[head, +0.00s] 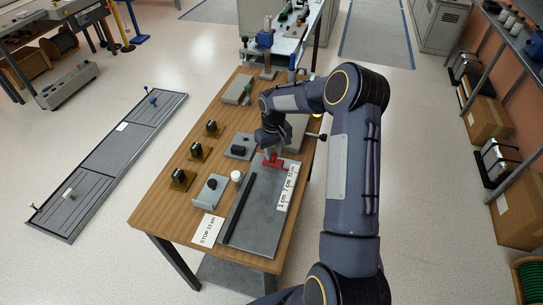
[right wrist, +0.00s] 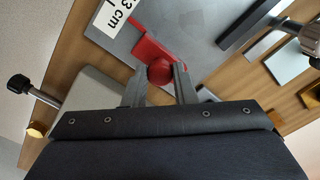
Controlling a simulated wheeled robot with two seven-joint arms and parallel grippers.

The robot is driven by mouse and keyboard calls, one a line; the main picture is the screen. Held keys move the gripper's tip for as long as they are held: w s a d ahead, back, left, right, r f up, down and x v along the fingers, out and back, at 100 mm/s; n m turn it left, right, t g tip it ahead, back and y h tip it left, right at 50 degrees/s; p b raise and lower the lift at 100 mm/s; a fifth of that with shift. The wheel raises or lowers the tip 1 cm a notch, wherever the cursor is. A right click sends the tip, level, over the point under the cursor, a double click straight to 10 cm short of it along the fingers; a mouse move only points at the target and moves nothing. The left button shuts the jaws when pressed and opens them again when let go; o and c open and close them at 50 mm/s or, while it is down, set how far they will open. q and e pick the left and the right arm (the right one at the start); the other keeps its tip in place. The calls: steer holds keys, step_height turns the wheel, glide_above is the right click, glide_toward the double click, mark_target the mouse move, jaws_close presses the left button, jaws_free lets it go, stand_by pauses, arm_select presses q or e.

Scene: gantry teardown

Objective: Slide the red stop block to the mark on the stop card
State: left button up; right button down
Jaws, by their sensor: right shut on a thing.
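The red stop block (head: 280,163) sits at the far end of a grey plate (head: 262,222) on the wooden bench; it also shows in the right wrist view (right wrist: 150,42). My right gripper (right wrist: 160,73) is shut on the block's round red knob, one finger on each side. In the head view the right gripper (head: 270,151) is partly hidden by its wrist. A white scale strip (head: 287,188) with cm marks lies along the plate's right side. The white stop card (head: 207,230) lies at the bench's near left; its number is too small to read surely. My left gripper is not in view.
A black bar (head: 240,209) runs along the plate's left side. A grey block (head: 211,191) and a white round piece (head: 237,176) stand left of the plate. Several dark clamps on wooden bases line the bench's left edge. The plate between bar and scale is clear.

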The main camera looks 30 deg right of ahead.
mark_target(274, 153)
steer(key=shift+w+d+r, duration=0.15)
steer(key=shift+d, duration=0.05)
steer(key=c, duration=1.2)
jaws_free()
steer(key=shift+o, duration=0.2)
step_height(274, 153, up, 8)
steer(key=shift+f+b, duration=0.15)
steer(key=shift+b, duration=0.55)
